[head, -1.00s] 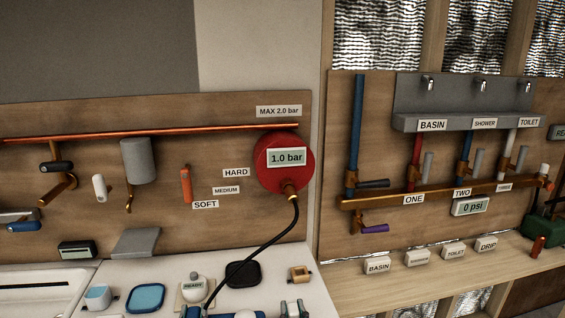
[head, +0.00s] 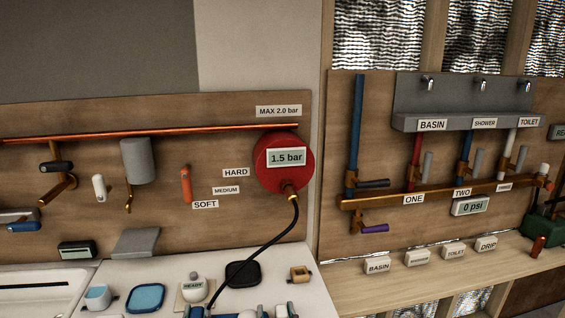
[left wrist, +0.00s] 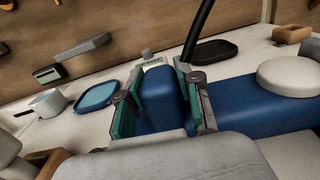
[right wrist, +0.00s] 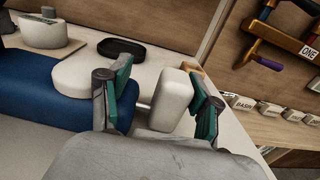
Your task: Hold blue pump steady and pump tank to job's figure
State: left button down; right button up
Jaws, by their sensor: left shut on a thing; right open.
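The red tank (head: 270,177) hangs on the wooden board, its display (head: 286,157) reading 1.5 bar. A black hose (head: 270,240) runs from its underside down towards the blue pump, which lies at the bottom edge of the head view. The pump's blue body (left wrist: 232,98) shows in the left wrist view. My left gripper (left wrist: 160,95) is shut on a blue upright part of it. My right gripper (right wrist: 160,100) is open, with its fingers on either side of the pump's white handle (right wrist: 173,98). Contact there is unclear. A label above the tank (head: 279,111) reads MAX 2.0 bar.
A READY button (head: 194,287), a black tray (head: 243,273) and a blue tray (head: 146,298) stand on the counter close to the pump.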

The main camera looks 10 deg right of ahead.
jog(key=shift+s+d, duration=0.1)
jog(key=shift+s, duration=0.4)
pick_arm(q)
jog(key=shift+a, duration=0.15)
pick_arm(e)
jog(key=s, duration=1.1)
jog(key=shift+a, duration=0.3)
pick_arm(q)
jog(key=c, duration=0.7)
grip_release()
jog(key=s, duration=1.2)
jog(key=shift+a, duration=0.3)
